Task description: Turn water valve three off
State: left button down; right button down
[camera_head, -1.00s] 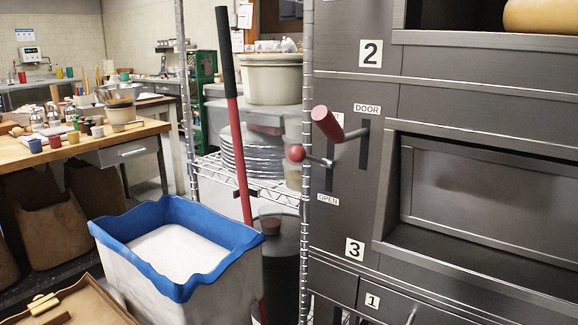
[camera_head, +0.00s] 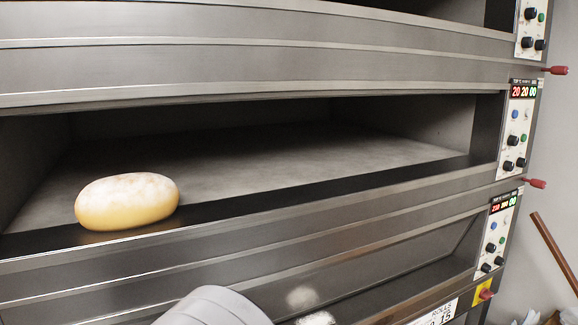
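Neither gripper is in view. A pale grey rounded form at the bottom edge looks like part of my arm. Small red handles stick out at the oven's right edge: an upper one (camera_head: 556,70), a middle one (camera_head: 534,183) and a lower one (camera_head: 486,294) beside a yellow plate (camera_head: 483,291). No readable number marks any of them, so I cannot tell which is water valve three or whether any is on or off.
The steel deck oven (camera_head: 270,75) fills most of the view. A loaf (camera_head: 127,201) sits near the front of the open middle deck. Control panels (camera_head: 517,130) with lit displays line the right side. A brown pole (camera_head: 556,253) leans at the right by the grey wall.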

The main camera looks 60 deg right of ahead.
aim_at(536, 183)
jog(key=z, duration=3.5)
jog(key=i+l+z, duration=0.1)
jog(key=i, duration=0.4)
jog(key=i+l+z, duration=0.1)
jog(key=i+l, duration=0.2)
jog(key=i, duration=0.2)
jog(key=i+l+z, duration=0.1)
jog(key=i, duration=0.4)
